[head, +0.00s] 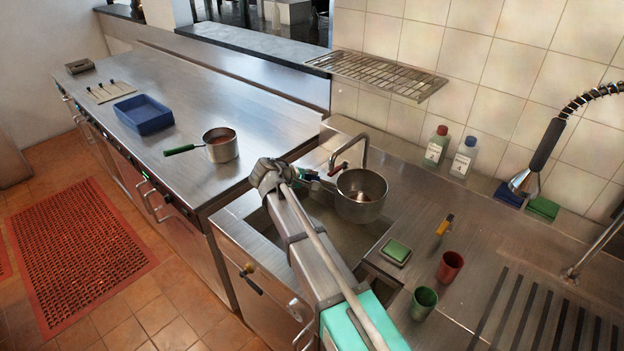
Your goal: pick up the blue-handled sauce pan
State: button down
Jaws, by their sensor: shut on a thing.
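The sauce pan (361,197) is a steel pan over the sink, right of my gripper. Its handle points left toward my gripper, and only a short dark part of it shows; I cannot make out its colour clearly. My gripper (311,177) is shut on this handle, with its fingers partly hidden by the arm. The pan looks roughly level, with something brownish inside. A second steel pan (221,147) with a green handle (180,150) stands on the steel counter to the left.
The sink (335,238) lies under the pan, with a faucet (349,150) close behind. A green sponge (396,250), a red cup (450,267) and a green cup (424,303) stand to the right. A wire shelf (378,72) hangs above. A blue tray (143,114) sits on the left counter.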

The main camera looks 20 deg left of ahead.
jog(key=shift+r+p, duration=1.4)
jog(key=shift+r, duration=0.45)
jog(key=shift+f+b, duration=0.95)
jog(key=shift+f, duration=0.05)
jog(key=shift+d+r, duration=0.1)
